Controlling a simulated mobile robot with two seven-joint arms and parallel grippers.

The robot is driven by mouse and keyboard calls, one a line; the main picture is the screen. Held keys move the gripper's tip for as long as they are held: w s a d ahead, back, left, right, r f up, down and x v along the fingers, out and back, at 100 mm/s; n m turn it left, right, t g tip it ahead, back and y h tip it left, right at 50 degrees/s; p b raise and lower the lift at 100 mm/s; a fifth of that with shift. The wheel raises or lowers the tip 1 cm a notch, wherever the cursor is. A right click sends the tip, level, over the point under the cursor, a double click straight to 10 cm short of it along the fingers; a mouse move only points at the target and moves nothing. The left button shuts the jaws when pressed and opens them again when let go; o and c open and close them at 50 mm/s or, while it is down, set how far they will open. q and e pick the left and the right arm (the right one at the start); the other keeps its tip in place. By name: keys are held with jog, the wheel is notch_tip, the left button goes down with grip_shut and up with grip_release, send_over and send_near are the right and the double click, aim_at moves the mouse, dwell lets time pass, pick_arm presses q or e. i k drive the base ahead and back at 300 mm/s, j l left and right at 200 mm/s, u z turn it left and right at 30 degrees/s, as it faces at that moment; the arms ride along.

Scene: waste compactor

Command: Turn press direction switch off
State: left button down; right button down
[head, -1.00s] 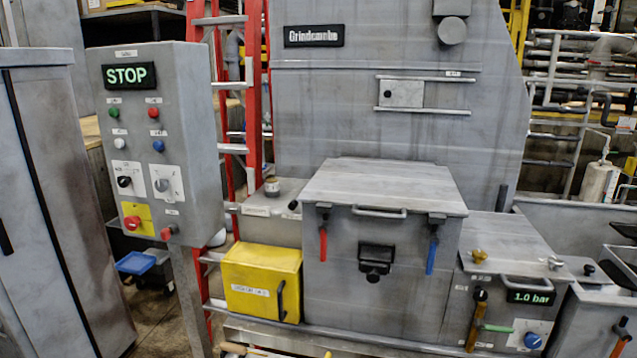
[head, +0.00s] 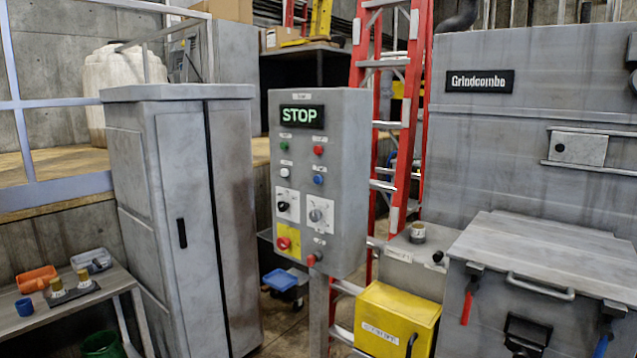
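A grey control panel (head: 345,190) stands on a post near the middle of the head view. Its display (head: 302,115) reads STOP in green. Below are green, red, white and blue buttons. Two rotary switches sit on white plates: a black one (head: 284,206) at left and a grey one (head: 316,215) at right. Their labels are too small to read, so I cannot tell which is the press direction switch. A red button (head: 284,243) sits on a yellow plate, with another red knob (head: 312,260) at the lower edge. Neither gripper is in view.
A grey cabinet (head: 160,220) stands left of the panel. The Grindcombo machine (head: 540,130) and a yellow box (head: 397,320) are to the right. A red ladder (head: 412,110) stands behind. A side table (head: 95,305) holds small containers at lower left.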

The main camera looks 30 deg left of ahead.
aim_at(283, 206)
jog(key=i+j, duration=0.15)
jog(key=j, duration=0.25)
jog(key=i+j+u, duration=0.15)
jog(key=j, duration=0.3)
jog(key=i+j, duration=0.15)
jog(key=j, duration=0.25)
jog(key=i+j+u, duration=0.1)
jog(key=j, duration=0.3)
jog(key=i+j+u, duration=0.1)
jog(key=i+j, duration=0.15)
jog(key=j, duration=0.15)
jog(key=i+j, duration=0.15)
jog(key=j, duration=0.25)
